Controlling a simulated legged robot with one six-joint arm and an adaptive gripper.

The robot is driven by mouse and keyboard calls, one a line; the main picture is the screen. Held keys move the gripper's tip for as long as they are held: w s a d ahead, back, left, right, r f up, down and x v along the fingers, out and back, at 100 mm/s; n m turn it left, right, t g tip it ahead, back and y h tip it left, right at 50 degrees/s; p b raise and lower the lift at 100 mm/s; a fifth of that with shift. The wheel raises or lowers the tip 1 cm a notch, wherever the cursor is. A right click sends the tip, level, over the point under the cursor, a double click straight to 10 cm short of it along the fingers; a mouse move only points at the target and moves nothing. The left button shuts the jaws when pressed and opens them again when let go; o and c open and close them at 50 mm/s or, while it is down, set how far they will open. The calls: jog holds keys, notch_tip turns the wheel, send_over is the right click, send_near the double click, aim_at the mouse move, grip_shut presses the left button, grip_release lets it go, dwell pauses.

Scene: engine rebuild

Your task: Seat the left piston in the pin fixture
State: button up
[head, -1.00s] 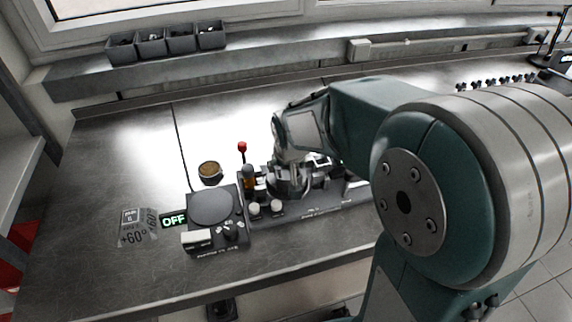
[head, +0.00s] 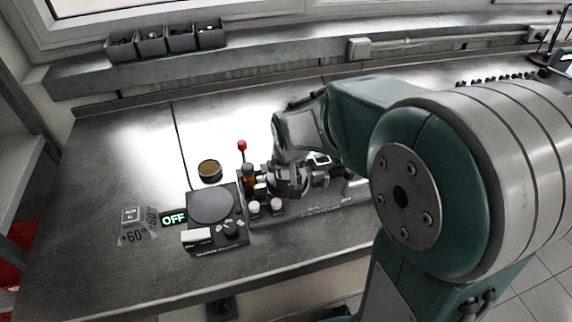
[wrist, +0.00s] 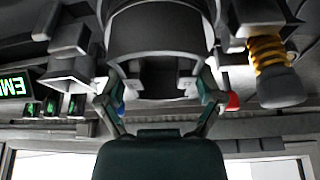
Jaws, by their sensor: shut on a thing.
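My gripper (head: 288,182) is low over the pin fixture (head: 320,208), a long dark grey base on the bench. In the wrist view my gripper (wrist: 160,96) has one finger on each side of a dark grey, round, hollow piston (wrist: 158,42) and is shut on it. The piston appears upright, but its lower end and any contact with the fixture are hard to make out. In the head view my gripper and wrist hide most of the piston and the middle of the fixture.
A hot plate (head: 212,207) with a lit OFF sign (head: 173,218) stands left of the fixture. A red-knobbed lever (head: 242,146) and an amber-and-black part (head: 249,178) stand close beside my gripper. A round brown-topped tin (head: 209,169) sits behind the plate.

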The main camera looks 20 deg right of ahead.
jog(key=shift+f, duration=0.7)
dwell(0.7)
dwell(0.4)
jog(key=o, duration=1.1)
jog(key=shift+c, duration=0.2)
jog(key=shift+r, duration=0.1)
jog(key=shift+r, duration=3)
